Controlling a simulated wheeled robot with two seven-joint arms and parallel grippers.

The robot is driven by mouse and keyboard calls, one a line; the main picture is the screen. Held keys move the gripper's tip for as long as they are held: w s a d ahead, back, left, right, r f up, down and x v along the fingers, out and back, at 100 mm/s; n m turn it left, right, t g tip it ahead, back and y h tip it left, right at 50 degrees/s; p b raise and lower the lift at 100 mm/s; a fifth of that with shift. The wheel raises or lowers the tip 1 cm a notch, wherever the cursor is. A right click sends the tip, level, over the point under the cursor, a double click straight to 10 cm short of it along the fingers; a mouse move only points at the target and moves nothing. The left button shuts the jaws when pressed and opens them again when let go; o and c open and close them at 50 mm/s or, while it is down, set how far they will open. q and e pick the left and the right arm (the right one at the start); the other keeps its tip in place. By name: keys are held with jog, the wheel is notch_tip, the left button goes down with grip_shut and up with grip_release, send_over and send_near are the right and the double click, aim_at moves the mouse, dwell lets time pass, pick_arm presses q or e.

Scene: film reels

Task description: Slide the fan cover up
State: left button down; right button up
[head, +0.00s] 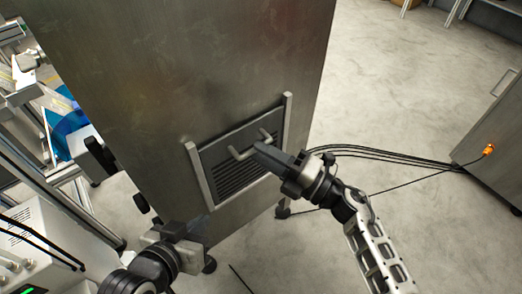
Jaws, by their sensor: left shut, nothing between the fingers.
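The fan cover (228,178) is a dark slatted panel between two light metal rails, low on the face of a grey metal cabinet (190,70). Its bar handle (237,154) sticks out near the top. My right gripper (261,150) comes in from the lower right with its fingertips at the handle, hiding part of it. I cannot tell whether its fingers are closed around the bar or only beside it. My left gripper (200,224) is shut and empty, below and left of the cover, apart from it.
Black cables (390,155) run over the floor from the cabinet to another grey cabinet (495,125) at the right. A metal frame (45,185) and a white machine (45,240) stand at the left.

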jog(key=shift+w+a+r, duration=0.1)
jog(key=shift+w+a, duration=0.2)
jog(key=shift+a, duration=0.2)
